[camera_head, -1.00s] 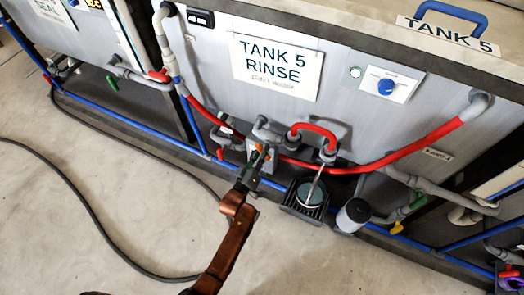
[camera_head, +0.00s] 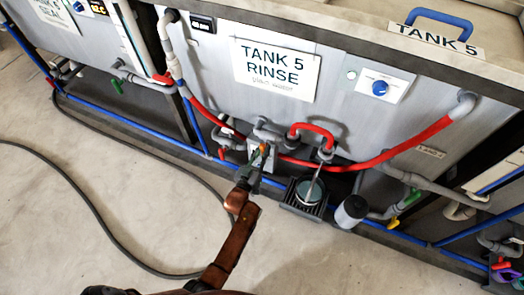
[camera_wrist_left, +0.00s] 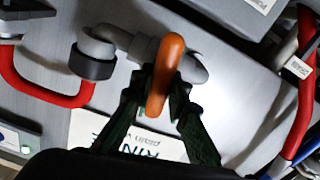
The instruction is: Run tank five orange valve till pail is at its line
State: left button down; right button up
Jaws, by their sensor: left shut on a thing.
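The orange valve handle (camera_head: 264,148) is on the low grey pipework under the TANK 5 RINSE sign (camera_head: 275,69). My left gripper (camera_head: 258,163) is shut on it. In the left wrist view the orange handle (camera_wrist_left: 165,68) stands between the dark fingers (camera_wrist_left: 157,103) of that gripper, with a grey pipe elbow behind it. A round, dark greenish vessel (camera_head: 309,192), probably the pail, sits in a black slatted base right of the valve. A thin pale streak runs from the pipe above down to it; whether it is liquid is unclear. Its line and level cannot be read. My right gripper is not in view.
A red hose (camera_head: 395,150) curves along the tank front, and a short red loop (camera_head: 312,128) is right of the valve. A grey cylinder (camera_head: 351,210) stands right of the vessel. A blue pipe (camera_head: 150,125) runs low. A dark cable (camera_head: 85,205) crosses the open floor.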

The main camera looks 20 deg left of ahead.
pick_arm(q)
jog(key=shift+d+m+p, duration=0.15)
jog(key=shift+m+p, duration=0.15)
jog(key=shift+m, duration=0.8)
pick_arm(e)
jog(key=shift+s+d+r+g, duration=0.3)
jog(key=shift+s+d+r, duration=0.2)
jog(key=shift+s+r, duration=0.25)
pick_arm(q)
jog(key=c, duration=1.8)
grip_release()
jog(key=shift+c, duration=0.2)
jog(key=shift+s, duration=0.5)
jog(key=s, duration=0.6)
jog(key=shift+s, duration=0.25)
